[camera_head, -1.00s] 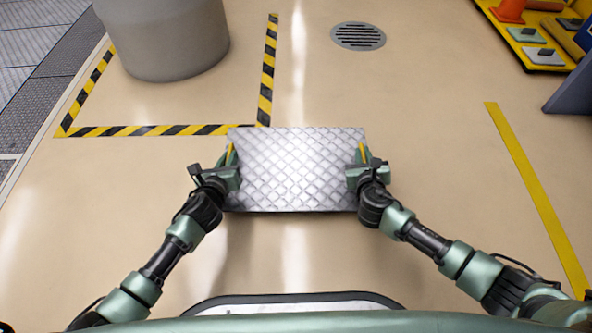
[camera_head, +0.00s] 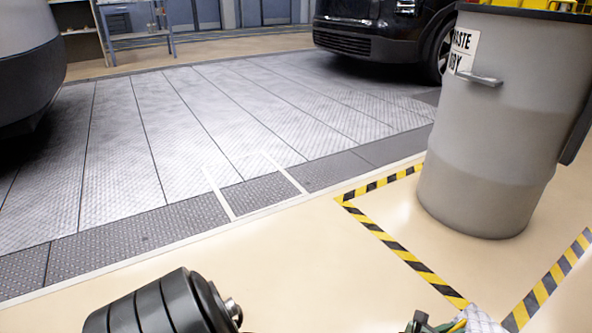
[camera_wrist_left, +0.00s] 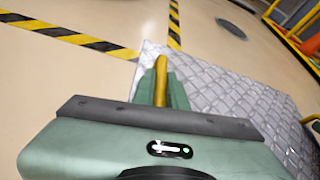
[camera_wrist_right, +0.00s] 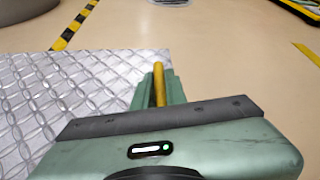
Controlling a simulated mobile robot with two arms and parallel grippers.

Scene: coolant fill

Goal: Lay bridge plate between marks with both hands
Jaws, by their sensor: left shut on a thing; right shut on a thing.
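The bridge plate (camera_wrist_left: 222,82) is a silver diamond-tread sheet. Its left edge is at my left gripper (camera_wrist_left: 160,82), which is shut on it. In the right wrist view the plate (camera_wrist_right: 70,95) reaches my right gripper (camera_wrist_right: 160,88), shut on its right edge. A yellow strip shows between the fingers in each wrist view. In the head view only a corner of the plate (camera_head: 480,320) and part of my left gripper (camera_head: 440,326) show at the bottom edge; my right gripper is out of that view. Two white marks (camera_head: 218,193) (camera_head: 287,174) cross the dark tread strip, apart from the plate.
A grey waste bin (camera_head: 490,130) stands at the right inside yellow-black floor tape (camera_head: 400,255). A black vehicle (camera_head: 375,35) stands at the back, another dark rounded body (camera_head: 25,60) at the left. The beige floor (camera_head: 300,270) before the marks is clear.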

